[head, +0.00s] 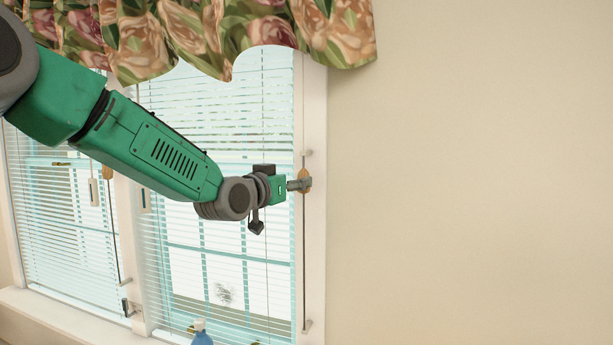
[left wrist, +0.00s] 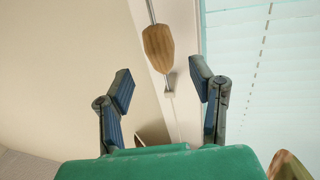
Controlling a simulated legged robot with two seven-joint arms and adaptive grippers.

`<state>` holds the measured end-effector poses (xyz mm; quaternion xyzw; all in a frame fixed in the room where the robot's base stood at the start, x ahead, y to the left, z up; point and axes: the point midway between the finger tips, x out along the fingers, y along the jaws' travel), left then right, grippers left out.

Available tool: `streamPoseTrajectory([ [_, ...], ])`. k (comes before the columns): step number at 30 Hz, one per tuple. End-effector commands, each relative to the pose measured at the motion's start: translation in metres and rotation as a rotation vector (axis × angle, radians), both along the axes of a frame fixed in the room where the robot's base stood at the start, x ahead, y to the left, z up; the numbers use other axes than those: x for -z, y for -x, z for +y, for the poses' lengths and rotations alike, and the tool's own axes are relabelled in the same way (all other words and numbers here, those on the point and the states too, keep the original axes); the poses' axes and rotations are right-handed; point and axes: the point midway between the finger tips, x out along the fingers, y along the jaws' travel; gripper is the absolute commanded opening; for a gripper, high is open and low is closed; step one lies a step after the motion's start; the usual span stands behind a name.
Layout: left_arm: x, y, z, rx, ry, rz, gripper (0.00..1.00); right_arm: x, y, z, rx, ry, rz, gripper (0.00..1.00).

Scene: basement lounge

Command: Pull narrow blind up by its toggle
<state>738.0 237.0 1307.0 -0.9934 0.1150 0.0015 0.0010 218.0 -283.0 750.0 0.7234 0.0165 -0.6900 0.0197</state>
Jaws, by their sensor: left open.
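A wooden toggle (head: 304,173) hangs on a thin cord along the right side of the window frame. In the left wrist view the same brown toggle (left wrist: 158,47) is on its cord, in front of the white frame. My left gripper (head: 299,185) is at the toggle's height in the head view and partly hides it. In the left wrist view my left gripper (left wrist: 161,80) is open, with the toggle just beyond the fingertips, between their lines; contact does not show. The right-hand blind (head: 200,255) hangs lowered behind my arm. My right gripper is not in view.
A second blind (head: 65,235) hangs at the left, with another wooden toggle (head: 107,172) on a cord beside it. A floral valance (head: 230,45) hangs above. A blue bottle (head: 202,337) stands low by the sill. The wall (head: 470,180) to the right is bare.

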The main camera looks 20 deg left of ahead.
Motion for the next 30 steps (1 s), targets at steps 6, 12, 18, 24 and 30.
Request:
streamPoseTrajectory([
  [6, -0.002, -0.037, -0.009, 0.000, 0.000, -0.002, 0.49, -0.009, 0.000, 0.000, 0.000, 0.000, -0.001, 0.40],
  [12, -0.001, -0.053, -0.013, 0.000, 0.000, -0.001, 0.49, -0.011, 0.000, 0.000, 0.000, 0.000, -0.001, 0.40],
  [18, -0.001, -0.056, -0.014, 0.000, 0.000, -0.001, 0.49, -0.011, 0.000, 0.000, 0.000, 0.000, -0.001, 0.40],
  [24, -0.001, -0.056, -0.014, 0.000, 0.000, -0.001, 0.28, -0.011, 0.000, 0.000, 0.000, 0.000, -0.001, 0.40],
  [30, -0.001, -0.056, -0.014, 0.000, 0.000, 0.000, 0.00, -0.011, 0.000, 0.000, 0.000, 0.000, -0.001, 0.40],
])
